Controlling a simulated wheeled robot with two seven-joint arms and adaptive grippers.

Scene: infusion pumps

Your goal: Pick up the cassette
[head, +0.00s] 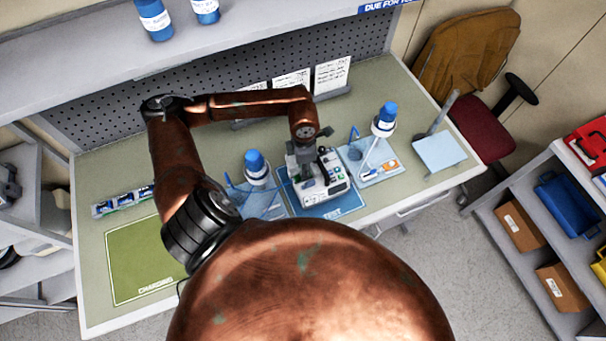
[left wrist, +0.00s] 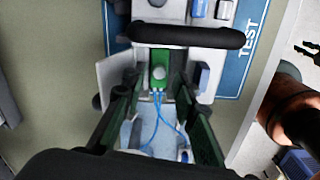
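In the left wrist view a green cassette (left wrist: 159,74) with a round pale knob sits at the pump, and blue tubing (left wrist: 155,128) runs from it. The infusion pump (head: 325,178) stands on the blue TEST mat in the head view. My left gripper (head: 303,168) is over the pump's left part. In the left wrist view my left gripper's (left wrist: 163,100) fingers are apart, one on each side of the tubing, with the cassette at their far end. I see no finger contact. A dark pronged shape at the right edge may be my right gripper (left wrist: 307,50); its state is unclear.
A tray with a blue-capped bottle (head: 257,167) stands left of the pump; another tray with a bottle (head: 384,119) stands right of it. A green CHARGING mat (head: 140,262) is at the front left. A tilted pale panel (head: 439,153) stands at the right.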

